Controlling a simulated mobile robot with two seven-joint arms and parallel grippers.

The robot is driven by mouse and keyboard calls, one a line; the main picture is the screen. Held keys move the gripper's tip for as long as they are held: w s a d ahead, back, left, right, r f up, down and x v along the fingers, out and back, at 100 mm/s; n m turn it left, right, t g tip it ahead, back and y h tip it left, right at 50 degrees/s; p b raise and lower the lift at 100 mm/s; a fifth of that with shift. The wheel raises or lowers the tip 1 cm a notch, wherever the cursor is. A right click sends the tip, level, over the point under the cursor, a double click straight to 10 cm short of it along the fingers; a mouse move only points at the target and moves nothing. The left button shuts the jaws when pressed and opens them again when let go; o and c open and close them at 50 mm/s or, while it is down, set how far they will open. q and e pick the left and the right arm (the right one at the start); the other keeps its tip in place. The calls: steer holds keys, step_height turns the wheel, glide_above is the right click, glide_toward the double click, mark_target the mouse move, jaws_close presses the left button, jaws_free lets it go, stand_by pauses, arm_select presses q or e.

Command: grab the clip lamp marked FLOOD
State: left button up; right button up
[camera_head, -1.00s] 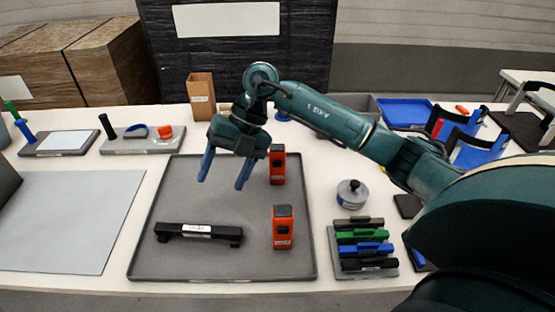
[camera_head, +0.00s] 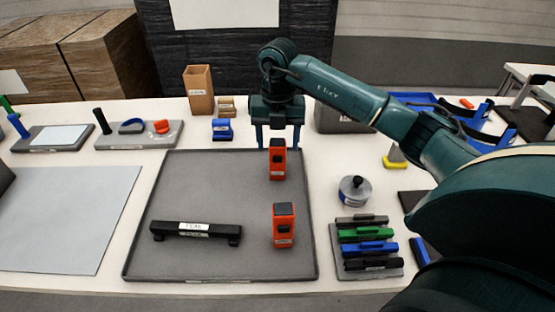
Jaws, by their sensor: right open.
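Two orange-red blocks with dark tops, which look like the clip lamps, stand upright on the grey tray (camera_head: 200,265). One is the far lamp (camera_head: 277,163), near the tray's back edge; the other is the near lamp (camera_head: 283,228). Each has a small white label low on its front, too small to read, so I cannot tell which says FLOOD. My right gripper (camera_head: 278,143) is open and points down at the far lamp, one finger to each side of its top in the picture. I cannot tell whether the fingers are around it or just behind it. My left gripper is not in view.
A black bar handle (camera_head: 195,231) lies on the tray's left. To the right stand a round grey weight (camera_head: 355,190) and a rack (camera_head: 345,273) of coloured handles. A blue block (camera_head: 222,130) and a cardboard box (camera_head: 198,90) stand behind. The tray's middle is clear.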

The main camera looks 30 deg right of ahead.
mark_target(277, 154)
step_height(277, 154, down, 4)
steer(key=shift+s+a+f, duration=0.1)
steer(key=shift+f, duration=0.1)
steer(key=shift+c, duration=0.2)
steer(key=c, duration=1.1)
